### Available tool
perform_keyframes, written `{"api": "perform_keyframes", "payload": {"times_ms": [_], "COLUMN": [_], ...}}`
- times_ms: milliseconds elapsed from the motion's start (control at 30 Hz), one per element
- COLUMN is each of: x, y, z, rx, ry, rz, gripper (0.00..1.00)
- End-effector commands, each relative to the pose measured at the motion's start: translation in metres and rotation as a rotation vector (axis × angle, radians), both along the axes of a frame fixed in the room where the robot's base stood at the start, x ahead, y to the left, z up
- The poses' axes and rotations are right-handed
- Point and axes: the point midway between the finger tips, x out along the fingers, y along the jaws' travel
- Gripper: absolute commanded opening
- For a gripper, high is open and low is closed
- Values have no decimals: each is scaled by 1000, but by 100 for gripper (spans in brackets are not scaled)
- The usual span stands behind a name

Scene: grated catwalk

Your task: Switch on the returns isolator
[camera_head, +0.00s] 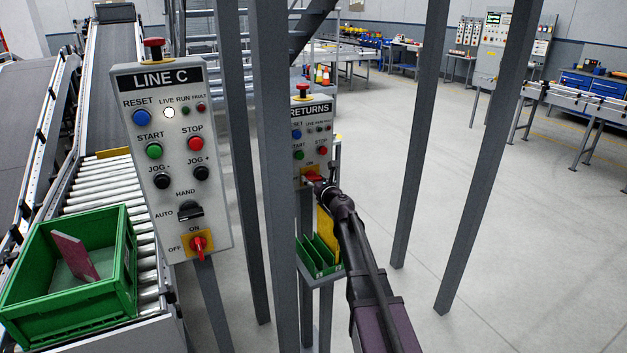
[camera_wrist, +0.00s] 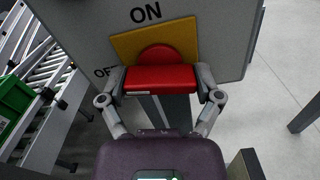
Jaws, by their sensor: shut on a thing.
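The RETURNS panel (camera_head: 311,133) stands beyond the posts, with the isolator at its lower part. In the wrist view the isolator is a red handle (camera_wrist: 160,80) with a round red hub on a yellow plate (camera_wrist: 130,46). The handle lies horizontally. "ON" is printed above the plate and "OFF" at its left, partly hidden by a finger. My gripper (camera_wrist: 161,85) is shut on the red handle, one finger at each end. In the head view my gripper (camera_head: 316,183) is at the panel's lower edge and partly hides the isolator.
Grey posts (camera_head: 273,150) stand left of my arm, and more posts (camera_head: 421,130) stand to its right. The LINE C panel (camera_head: 212,215) has its own red isolator. A green crate (camera_head: 118,265) sits on the roller conveyor (camera_head: 104,183). A green divided tray (camera_head: 312,252) is below the RETURNS panel.

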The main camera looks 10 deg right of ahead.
Motion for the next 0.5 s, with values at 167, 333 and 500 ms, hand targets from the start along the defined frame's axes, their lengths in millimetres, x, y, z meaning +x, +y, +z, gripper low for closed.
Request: {"api": "perform_keyframes", "payload": {"times_ms": [167, 333, 500], "x": [1, 1, 1], "y": [0, 0, 0], "z": [0, 0, 0], "rx": [141, 295, 452], "ry": [37, 77, 118], "rz": [-1, -1, -1], "gripper": [35, 35, 35]}}
